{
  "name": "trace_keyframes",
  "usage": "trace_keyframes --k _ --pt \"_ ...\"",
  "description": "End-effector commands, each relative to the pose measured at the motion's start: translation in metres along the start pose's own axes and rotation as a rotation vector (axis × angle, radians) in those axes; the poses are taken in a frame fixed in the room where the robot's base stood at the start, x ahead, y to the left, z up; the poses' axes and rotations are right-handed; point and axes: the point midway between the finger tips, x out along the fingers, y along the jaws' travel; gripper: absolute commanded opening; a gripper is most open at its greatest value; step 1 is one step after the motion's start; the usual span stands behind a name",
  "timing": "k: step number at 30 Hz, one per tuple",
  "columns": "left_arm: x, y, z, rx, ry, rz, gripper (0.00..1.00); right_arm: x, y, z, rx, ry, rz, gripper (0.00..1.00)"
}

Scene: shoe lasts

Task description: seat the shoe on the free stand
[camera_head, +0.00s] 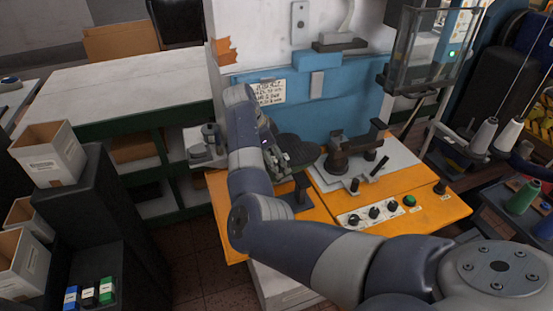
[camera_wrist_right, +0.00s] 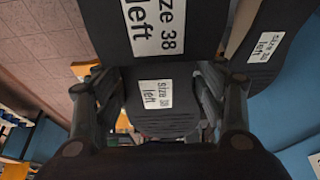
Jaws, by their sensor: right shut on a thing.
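My right gripper (camera_head: 276,157) is above the orange bench top and shut on a dark shoe (camera_head: 298,148), sole side up. In the right wrist view, dark sole surfaces with white "size 38 left" labels show; one, the shoe (camera_wrist_right: 165,122), lies between the two fingers. A larger labelled dark surface (camera_wrist_right: 105,30) is above it, and I cannot tell whether it is the same piece. A black post stand (camera_head: 301,188) rises below the shoe; I cannot tell whether they touch. My left gripper is not in view.
The orange bench (camera_head: 420,212) carries a grey plate with a dark clamp-like fixture (camera_head: 340,160) to the right of the shoe. A control panel (camera_head: 370,213) with knobs is in front. A blue panel (camera_head: 340,105) stands behind. Shelves with boxes (camera_head: 50,155) are at left.

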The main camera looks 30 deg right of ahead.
Motion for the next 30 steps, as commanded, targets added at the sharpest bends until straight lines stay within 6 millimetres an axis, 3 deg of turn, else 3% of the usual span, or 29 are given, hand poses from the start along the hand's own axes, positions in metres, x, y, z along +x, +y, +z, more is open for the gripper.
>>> trace_keyframes --k 12,30 --pt "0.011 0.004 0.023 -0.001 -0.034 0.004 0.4 0.013 -0.001 0.005 0.002 0.002 -0.004 0.13" --pt "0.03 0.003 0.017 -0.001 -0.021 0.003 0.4 0.047 -0.001 0.019 0.0 -0.001 -0.005 0.13"
